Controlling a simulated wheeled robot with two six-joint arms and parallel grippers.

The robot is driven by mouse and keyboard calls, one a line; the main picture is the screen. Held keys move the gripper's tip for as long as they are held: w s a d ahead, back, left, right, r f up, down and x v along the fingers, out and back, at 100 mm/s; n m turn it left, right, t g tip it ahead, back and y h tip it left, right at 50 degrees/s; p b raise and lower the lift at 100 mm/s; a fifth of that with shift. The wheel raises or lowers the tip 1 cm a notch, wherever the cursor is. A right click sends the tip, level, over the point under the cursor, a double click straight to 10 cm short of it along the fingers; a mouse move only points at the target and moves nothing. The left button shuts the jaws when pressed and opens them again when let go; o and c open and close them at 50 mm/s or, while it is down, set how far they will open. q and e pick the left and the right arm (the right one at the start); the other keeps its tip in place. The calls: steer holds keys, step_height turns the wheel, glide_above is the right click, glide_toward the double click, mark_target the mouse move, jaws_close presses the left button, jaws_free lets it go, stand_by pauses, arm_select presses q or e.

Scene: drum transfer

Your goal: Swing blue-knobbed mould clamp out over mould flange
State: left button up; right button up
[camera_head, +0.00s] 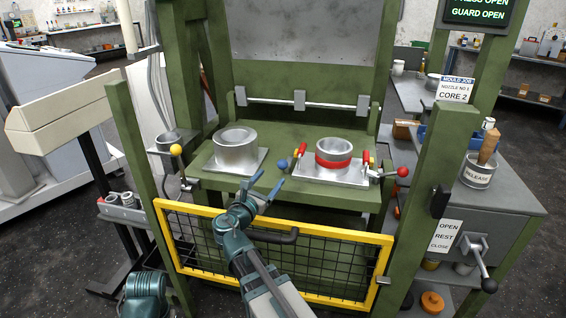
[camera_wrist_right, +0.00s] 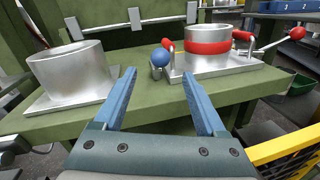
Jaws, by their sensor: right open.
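The blue-knobbed clamp (camera_head: 282,164) stands at the left end of the plate under the red-banded mould (camera_head: 334,157). Its blue ball knob (camera_wrist_right: 160,58) shows large in the wrist view, beside the plate's left edge. The mould's flange plate (camera_wrist_right: 222,71) is flat metal, with red-handled clamps at its left and right. My right gripper (camera_head: 268,182) is open and empty, in front of the blue knob. In the wrist view its fingers (camera_wrist_right: 158,72) frame the knob from the near side, apart from it. My left gripper is out of view.
A plain metal ring (camera_head: 236,150) on a plate stands to the left on the green press table (camera_wrist_right: 105,118). A yellow-framed mesh guard (camera_head: 350,232) crosses in front, below my right wrist. A red-knobbed lever (camera_head: 403,172) sticks out at the right; a yellow knob (camera_head: 176,150) stands left.

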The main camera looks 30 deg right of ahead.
steer(key=x, duration=1.3)
jaws_close()
stand_by(1.1)
